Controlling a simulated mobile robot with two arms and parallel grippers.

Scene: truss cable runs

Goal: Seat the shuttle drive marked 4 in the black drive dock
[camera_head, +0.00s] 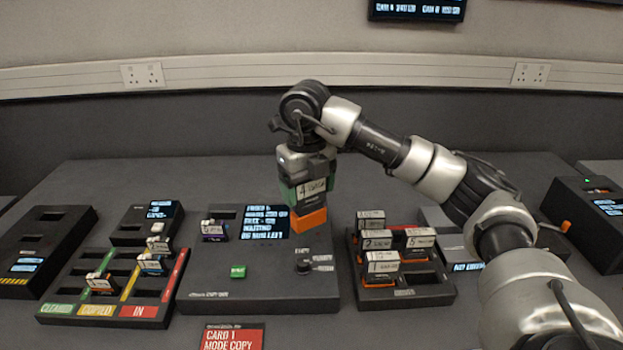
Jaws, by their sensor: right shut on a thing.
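My right gripper (309,178) points down and is shut on a shuttle drive (309,217) with an orange lower end. Its white label seems to read 4, though it is partly covered by the jaws. The drive hangs upright over the back right of a wide dark console (205,289), just right of its lit screen (268,220). This console looks like the drive dock, but its name is too blurred to read. The drive and gripper hide the spot beneath them, so I cannot tell whether a slot is there. My left gripper is not in view.
A rack (407,294) of white-labelled drives is right of the console. Black units stand far left (63,230) and far right (575,208). A red card (234,337) lies in front.

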